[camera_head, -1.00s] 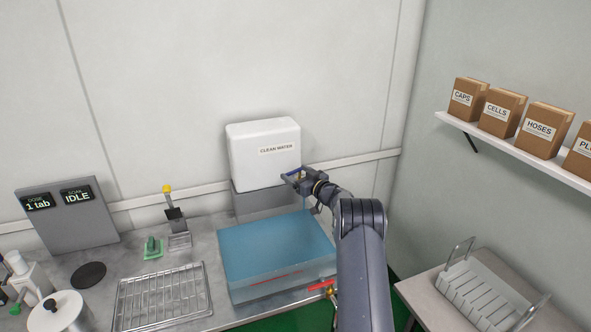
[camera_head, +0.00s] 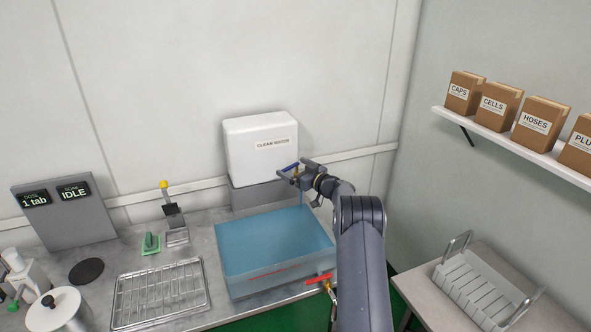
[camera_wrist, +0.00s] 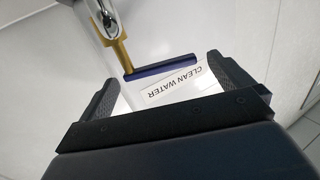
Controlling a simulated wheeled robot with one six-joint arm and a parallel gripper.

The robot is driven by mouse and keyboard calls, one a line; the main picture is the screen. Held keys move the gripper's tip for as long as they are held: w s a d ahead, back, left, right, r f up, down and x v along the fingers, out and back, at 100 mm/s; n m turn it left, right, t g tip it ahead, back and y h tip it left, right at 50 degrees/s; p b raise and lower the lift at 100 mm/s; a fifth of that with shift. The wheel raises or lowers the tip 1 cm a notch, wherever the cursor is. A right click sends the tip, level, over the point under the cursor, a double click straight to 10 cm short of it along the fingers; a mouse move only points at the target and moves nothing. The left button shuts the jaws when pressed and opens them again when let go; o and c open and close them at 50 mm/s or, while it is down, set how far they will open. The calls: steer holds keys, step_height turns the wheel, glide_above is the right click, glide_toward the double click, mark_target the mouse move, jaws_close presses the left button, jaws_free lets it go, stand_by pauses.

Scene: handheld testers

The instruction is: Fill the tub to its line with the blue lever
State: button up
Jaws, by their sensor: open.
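The blue lever (camera_head: 288,167) sits on the tap in front of the white clean water tank (camera_head: 262,150). In the wrist view the lever (camera_wrist: 162,68) lies crosswise on a brass stem, between and beyond my fingertips. My gripper (camera_head: 304,173) is open beside the lever, its fingers apart and empty. Below, the clear blue-tinted tub (camera_head: 232,262) stands on the counter, with a red line on its front wall. A thin bluish streak hangs under the tap towards the tub. I cannot clearly tell the water level against the line.
A red lever (camera_head: 318,278) sits at the tub's lower right. A wire rack (camera_head: 160,294), green-based tool (camera_head: 150,243) and grey display panel (camera_head: 62,210) stand left. A side table holds a slotted rack (camera_head: 482,284). Boxes (camera_head: 536,124) fill a wall shelf.

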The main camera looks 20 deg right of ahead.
steer(key=b+v, duration=0.2)
steer(key=v, duration=0.8)
steer(key=shift+s+b, duration=0.35)
steer(key=shift+s, duration=0.05)
steer(key=shift+d, duration=0.15)
stand_by(1.5)
steer(key=p+x, duration=0.3)
steer(key=x, duration=1)
steer(key=shift+w, duration=0.15)
steer(key=shift+c, duration=0.2)
